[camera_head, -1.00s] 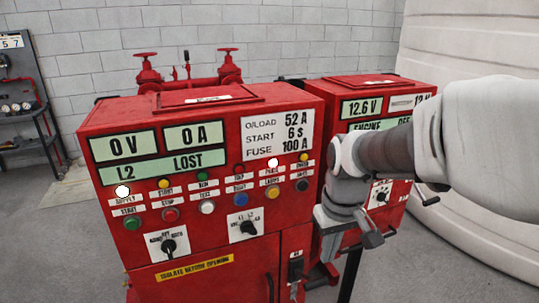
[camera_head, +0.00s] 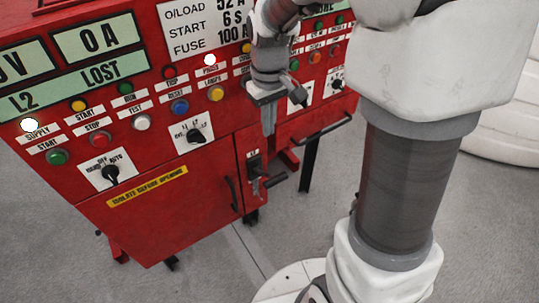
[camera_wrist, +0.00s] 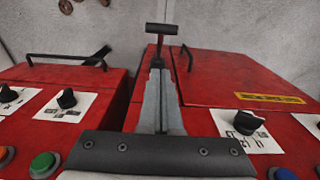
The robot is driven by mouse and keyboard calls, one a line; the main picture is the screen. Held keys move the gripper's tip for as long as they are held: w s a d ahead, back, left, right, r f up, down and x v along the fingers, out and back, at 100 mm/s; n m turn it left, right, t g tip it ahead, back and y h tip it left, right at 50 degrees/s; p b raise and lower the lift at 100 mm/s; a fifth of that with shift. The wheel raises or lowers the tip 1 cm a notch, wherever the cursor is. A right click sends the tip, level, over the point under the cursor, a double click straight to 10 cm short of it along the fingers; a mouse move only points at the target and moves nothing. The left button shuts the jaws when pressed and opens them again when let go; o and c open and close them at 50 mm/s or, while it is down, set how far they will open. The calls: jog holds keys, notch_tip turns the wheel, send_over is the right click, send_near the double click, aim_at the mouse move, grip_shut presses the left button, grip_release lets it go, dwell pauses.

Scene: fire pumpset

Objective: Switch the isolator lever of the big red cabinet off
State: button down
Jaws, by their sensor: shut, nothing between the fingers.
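The big red cabinet (camera_head: 215,170) fills the left and middle of the head view; its front also shows at right in the wrist view (camera_wrist: 235,75). Its isolator lever (camera_head: 275,181) is a black bar standing out from a dark plate (camera_head: 254,166) at the lower right of the front. In the wrist view the lever (camera_wrist: 161,29) shows as a black T-shaped bar beyond the fingertips. My gripper (camera_head: 269,131) points down, shut and empty, above the lever and apart from it. The fingers also show in the wrist view (camera_wrist: 160,75), hiding part of the cabinet edge.
A black door handle (camera_head: 233,193) stands left of the lever, also in the wrist view (camera_wrist: 187,58). A second red cabinet (camera_head: 315,110) with a black rail (camera_head: 322,129) is close on the right. Grey floor (camera_head: 225,270) is open in front.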

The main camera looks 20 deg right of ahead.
send_over(271, 177)
jog(key=w, duration=0.2)
jog(key=f, duration=1)
jog(key=shift+s+a+f+b, duration=0.15)
jog(key=shift+s+a+b, duration=0.1)
jog(key=shift+b, duration=0.15)
jog(key=shift+s+d+f, duration=0.3)
jog(key=shift+s+f, duration=0.4)
jog(key=shift+f, duration=0.2)
jog(key=shift+s+d+f, duration=0.1)
jog(key=shift+s+f, duration=0.25)
jog(key=shift+f, duration=0.2)
